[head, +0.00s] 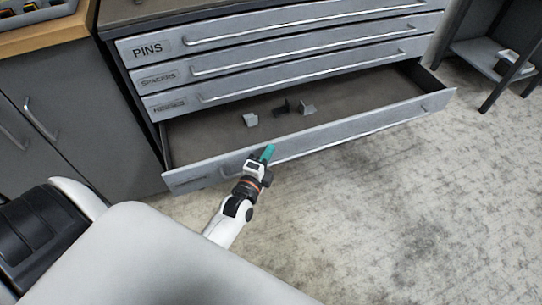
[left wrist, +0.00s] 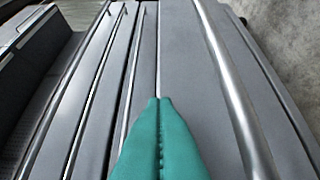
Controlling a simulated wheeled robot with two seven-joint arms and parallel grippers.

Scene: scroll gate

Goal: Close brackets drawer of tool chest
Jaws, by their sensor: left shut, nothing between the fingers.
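The tool chest (head: 270,15) has grey drawer fronts with long bar handles. Its lowest visible drawer (head: 340,130) is pulled well out, and its label (head: 191,181) is too small to read. A few small grey and dark brackets (head: 307,108) lie inside. My left gripper (head: 267,152), with teal fingertips, is shut and empty in front of the open drawer's front panel, near its handle. In the left wrist view the shut fingers (left wrist: 158,103) point at grey drawer fronts, with a bar handle (left wrist: 232,95) to their right. I cannot tell whether they touch. My right gripper is not in view.
Drawers labelled PINS (head: 150,48), SPACERS (head: 158,78) and HINGES (head: 168,104) are shut above. A dark cabinet (head: 85,110) with a wooden top stands at left. A dark shelf unit (head: 480,50) stands at right. The concrete floor (head: 420,210) in front is clear.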

